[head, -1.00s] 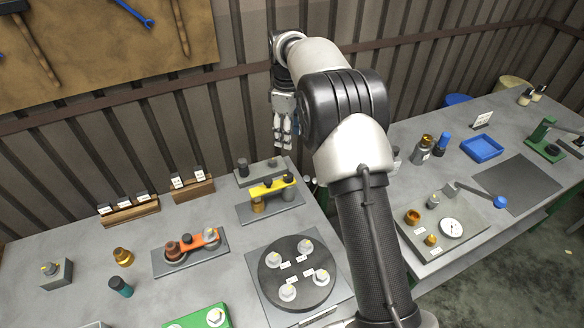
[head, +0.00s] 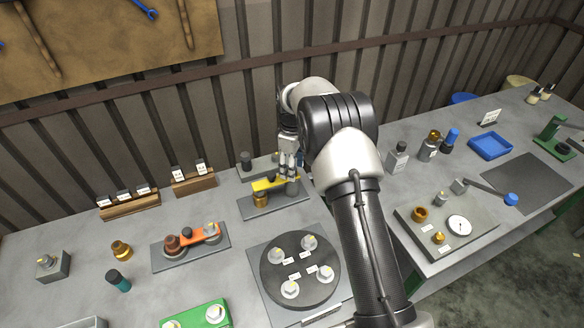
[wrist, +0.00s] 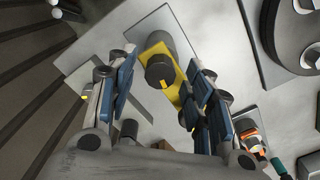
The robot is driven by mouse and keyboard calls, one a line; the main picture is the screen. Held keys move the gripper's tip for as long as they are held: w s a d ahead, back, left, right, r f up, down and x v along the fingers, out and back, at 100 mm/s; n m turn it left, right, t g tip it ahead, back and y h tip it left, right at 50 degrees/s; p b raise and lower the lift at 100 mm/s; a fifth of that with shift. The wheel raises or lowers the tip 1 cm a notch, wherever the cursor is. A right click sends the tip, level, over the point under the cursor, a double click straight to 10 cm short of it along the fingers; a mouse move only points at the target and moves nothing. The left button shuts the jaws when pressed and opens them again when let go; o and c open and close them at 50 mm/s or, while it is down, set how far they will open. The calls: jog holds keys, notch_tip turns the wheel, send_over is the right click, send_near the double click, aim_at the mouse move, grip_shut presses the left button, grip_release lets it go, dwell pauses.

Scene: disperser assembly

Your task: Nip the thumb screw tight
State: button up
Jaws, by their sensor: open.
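A dark round knob, which looks like the thumb screw (wrist: 160,72), sits on a yellow bar (wrist: 156,48) in the wrist view. The yellow bar (head: 266,185) also shows in the head view, lying across a brass cylinder (head: 260,199) and a grey cylinder on a grey base plate (head: 262,211). My gripper (head: 287,172) is over the bar's right end in the head view and hides part of it. In the wrist view my gripper (wrist: 163,66) is open, with its blue-padded fingers on either side of the knob. I cannot tell whether they touch it.
A small plate with a dark cylinder (head: 245,160) stands just behind. A round dark turntable (head: 300,270) with several fittings is in front. An orange bar fixture (head: 200,235) lies to the left. Wooden label racks (head: 193,184) stand along the wall.

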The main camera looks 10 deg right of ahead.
jog(key=shift+f, duration=0.1)
jog(key=shift+c, duration=0.4)
jog(key=c, duration=1)
